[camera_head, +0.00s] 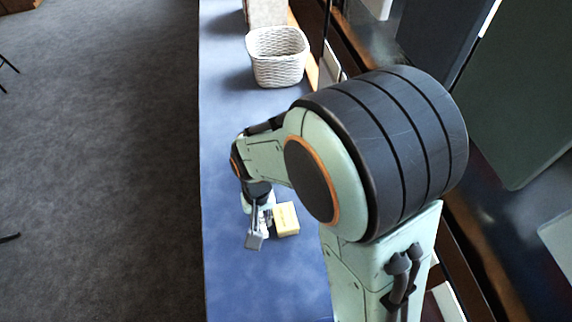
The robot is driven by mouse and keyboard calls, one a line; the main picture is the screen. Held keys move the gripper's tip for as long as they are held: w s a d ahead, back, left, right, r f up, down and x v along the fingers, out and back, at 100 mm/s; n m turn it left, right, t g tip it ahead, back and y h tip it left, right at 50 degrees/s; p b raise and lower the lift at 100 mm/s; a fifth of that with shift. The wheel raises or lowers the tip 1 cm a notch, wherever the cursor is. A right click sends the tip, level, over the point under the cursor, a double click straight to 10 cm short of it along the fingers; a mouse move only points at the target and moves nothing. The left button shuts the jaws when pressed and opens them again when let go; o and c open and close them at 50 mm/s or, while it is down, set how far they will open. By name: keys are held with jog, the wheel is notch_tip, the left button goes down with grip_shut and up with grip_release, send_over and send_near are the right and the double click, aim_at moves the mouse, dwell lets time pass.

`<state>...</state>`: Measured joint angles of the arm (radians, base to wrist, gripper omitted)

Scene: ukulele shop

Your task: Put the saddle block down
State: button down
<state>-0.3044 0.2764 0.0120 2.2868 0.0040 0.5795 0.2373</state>
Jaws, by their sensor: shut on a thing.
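My gripper (260,227) points down over the blue table, with the arm reaching to it from the right. It is shut on the saddle block, but the grip itself is small and partly hidden. A small grey piece (254,241) shows at the fingertips; I cannot tell whether it is the held block or part of a finger. A pale yellow block (287,218) is close against the right side of the fingers. I cannot tell whether it touches them.
The blue table (226,270) is clear to the left of my gripper and in front of it. A white woven basket (278,62) stands at the far end, with a pale object (267,12) behind it. Grey floor lies left of the table edge. My arm hides part of the right side.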

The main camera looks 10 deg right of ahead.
jog(key=shift+s+n, duration=0.15)
jog(key=shift+n, duration=0.15)
jog(key=shift+r+n, duration=0.2)
jog(key=shift+n, duration=0.1)
jog(key=w+d+r+n, duration=0.1)
jog(key=w+d, duration=0.2)
jog(key=w, duration=0.3)
jog(key=w+d+r, duration=0.2)
jog(key=w+d, duration=0.1)
jog(key=w, duration=0.2)
jog(key=w+d+f+m, duration=0.2)
jog(key=d, duration=0.5)
jog(key=w+d+f+m, duration=0.1)
jog(key=w+d, duration=0.1)
jog(key=d, duration=0.5)
jog(key=w+d+f, duration=0.1)
jog(key=w+f, duration=0.1)
jog(key=w, duration=0.1)
jog(key=w+d+f, duration=0.1)
jog(key=w+f, duration=0.2)
jog(key=w, duration=0.1)
jog(key=w+d+f, duration=0.1)
jog(key=w+f, duration=0.2)
jog(key=w, duration=0.1)
jog(key=shift+d+f, duration=0.15)
jog(key=shift+f, duration=0.1)
jog(key=shift+w+d+f, duration=0.15)
jog(key=shift+w+f, duration=0.55)
jog(key=shift+f, duration=1.6)
